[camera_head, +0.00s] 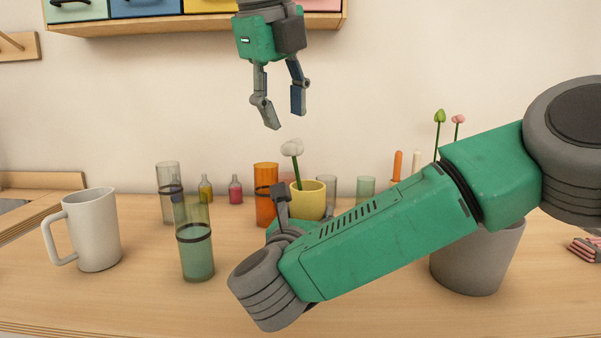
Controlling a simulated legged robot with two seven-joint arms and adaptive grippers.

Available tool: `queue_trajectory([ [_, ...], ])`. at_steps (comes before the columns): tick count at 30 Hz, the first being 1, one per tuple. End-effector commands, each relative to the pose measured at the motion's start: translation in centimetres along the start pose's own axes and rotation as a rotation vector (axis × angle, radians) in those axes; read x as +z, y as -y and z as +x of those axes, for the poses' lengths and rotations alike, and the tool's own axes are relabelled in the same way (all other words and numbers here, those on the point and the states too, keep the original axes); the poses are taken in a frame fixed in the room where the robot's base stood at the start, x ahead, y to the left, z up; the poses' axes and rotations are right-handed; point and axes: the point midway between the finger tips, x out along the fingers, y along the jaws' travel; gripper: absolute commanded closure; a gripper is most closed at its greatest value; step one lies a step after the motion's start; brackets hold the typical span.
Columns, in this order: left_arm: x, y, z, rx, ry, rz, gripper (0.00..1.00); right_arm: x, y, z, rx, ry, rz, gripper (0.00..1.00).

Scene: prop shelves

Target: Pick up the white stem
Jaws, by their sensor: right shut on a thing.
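The white stem (292,149) has a white bloom on a green stalk and stands upright in a yellow pot (309,199) at the middle of the table. My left gripper (284,120) hangs above it, open and empty, fingers pointing down, apart from the bloom. My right gripper (281,193) is low at the pot's left front, with one finger seen against the pot's side.
A white pitcher (91,232), a green glass (196,250) and an orange glass (264,190) stand left of the pot. Small bottles stand behind. A grey bucket (470,266) is partly behind my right arm. A wall shelf (190,24) hangs above. The front left table is clear.

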Motion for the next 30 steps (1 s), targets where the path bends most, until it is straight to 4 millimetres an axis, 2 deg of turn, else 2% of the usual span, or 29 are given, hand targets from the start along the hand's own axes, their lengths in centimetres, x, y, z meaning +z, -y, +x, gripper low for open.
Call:
queue_trajectory([
  [3, -1.3, 0.2, -1.2, -0.003, 0.096, 0.168, 0.69, 0.1, 0.0, 0.1, -0.001, 0.002, 0.001, 0.74],
  [6, -1.4, 0.2, -1.0, -0.003, 0.129, 0.231, 0.69, 0.1, -0.2, 0.1, -0.001, 0.002, -0.001, 0.74],
  [15, -0.6, 0.1, 3.8, -0.004, 0.132, 0.240, 0.69, 0.1, -0.4, 0.0, 0.000, 0.002, -0.004, 0.74],
  [23, -0.7, 0.3, 5.8, 0.001, 0.132, 0.241, 0.69, 0.1, -0.2, 0.1, 0.001, 0.003, 0.001, 0.74],
  [30, -0.6, 0.2, 9.3, 0.007, 0.127, 0.240, 0.69, 0.1, -0.2, 0.1, -0.001, 0.004, -0.001, 0.74],
])
